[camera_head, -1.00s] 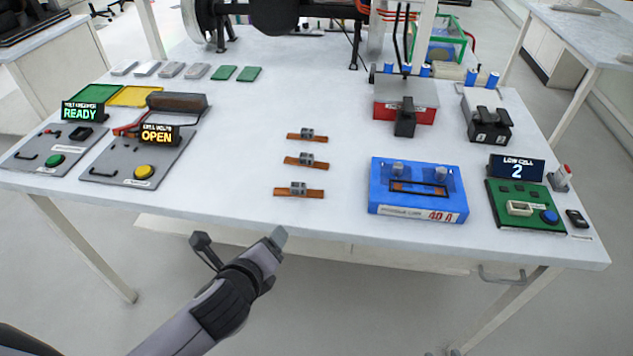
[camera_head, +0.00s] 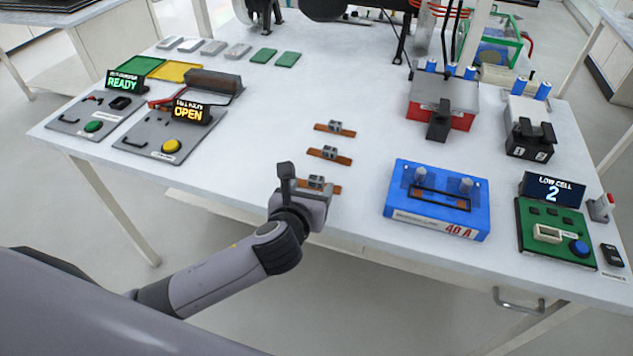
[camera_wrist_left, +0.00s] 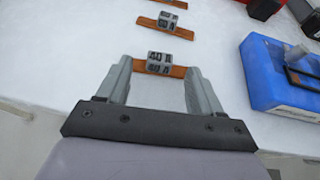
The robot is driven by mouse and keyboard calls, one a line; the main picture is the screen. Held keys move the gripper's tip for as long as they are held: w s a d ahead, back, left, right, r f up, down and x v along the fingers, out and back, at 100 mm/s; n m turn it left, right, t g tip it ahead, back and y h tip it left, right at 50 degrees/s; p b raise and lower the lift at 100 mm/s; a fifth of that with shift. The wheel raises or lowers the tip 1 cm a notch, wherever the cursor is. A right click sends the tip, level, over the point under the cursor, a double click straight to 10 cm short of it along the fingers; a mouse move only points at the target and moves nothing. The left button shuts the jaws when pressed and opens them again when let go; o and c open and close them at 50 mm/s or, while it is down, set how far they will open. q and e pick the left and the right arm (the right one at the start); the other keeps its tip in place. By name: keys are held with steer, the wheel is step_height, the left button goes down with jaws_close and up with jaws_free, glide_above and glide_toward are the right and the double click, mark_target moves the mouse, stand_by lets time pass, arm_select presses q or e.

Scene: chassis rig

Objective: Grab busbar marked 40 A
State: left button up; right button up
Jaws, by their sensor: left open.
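Three copper busbars, each with a grey marked block on its middle, lie in a row on the table. The nearest busbar (camera_head: 333,189) is partly hidden by my left gripper (camera_head: 303,190). In the left wrist view, this busbar (camera_wrist_left: 177,71) lies between the fingertips of my open left gripper (camera_wrist_left: 157,69), crosswise; its blurred mark looks like 40 A. I cannot tell whether the fingers touch it. The middle busbar (camera_head: 329,154) and the far busbar (camera_head: 335,128) lie behind; their marks are too small to read surely. My right gripper is out of view.
A blue fixture (camera_head: 436,205) labelled 40 A stands right of the busbars. Further right is a green panel (camera_head: 540,225) under a LOW CELL 2 display. Two grey panels with READY (camera_head: 123,84) and OPEN (camera_head: 187,113) displays stand left. The table's front edge is close.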

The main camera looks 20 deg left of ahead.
mark_target(317, 176)
arm_select(q)
steer(key=shift+x, duration=1.9)
steer(key=shift+r, duration=0.15)
steer(key=c, duration=1.2)
steer(key=shift+r, duration=0.1)
